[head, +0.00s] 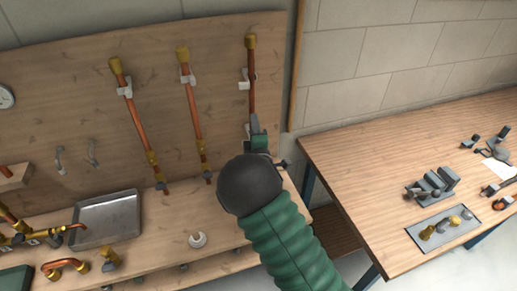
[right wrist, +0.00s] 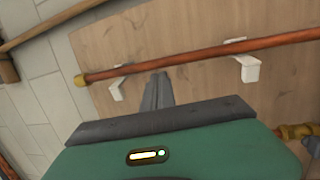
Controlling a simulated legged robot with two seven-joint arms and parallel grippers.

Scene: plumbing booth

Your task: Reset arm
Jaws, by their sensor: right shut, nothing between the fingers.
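My right arm (head: 290,240) is green with a dark round joint and reaches up from the bottom of the head view. My right gripper (head: 258,135) is by the lower part of the rightmost copper pipe (head: 252,92) on the wooden board. In the right wrist view its grey fingers (right wrist: 158,90) are together and empty, just below a copper pipe (right wrist: 200,56) held on white brackets (right wrist: 248,68). Whether the fingers touch the pipe I cannot tell. My left gripper is not in view.
Two more copper pipes (head: 135,115) (head: 192,110) hang on the board. A metal tray (head: 107,218), a white ring (head: 198,240) and copper fittings (head: 66,266) lie on the bench. A second wooden table (head: 350,165) at the right carries a vise (head: 432,184) and a grey mat (head: 425,242) with fittings.

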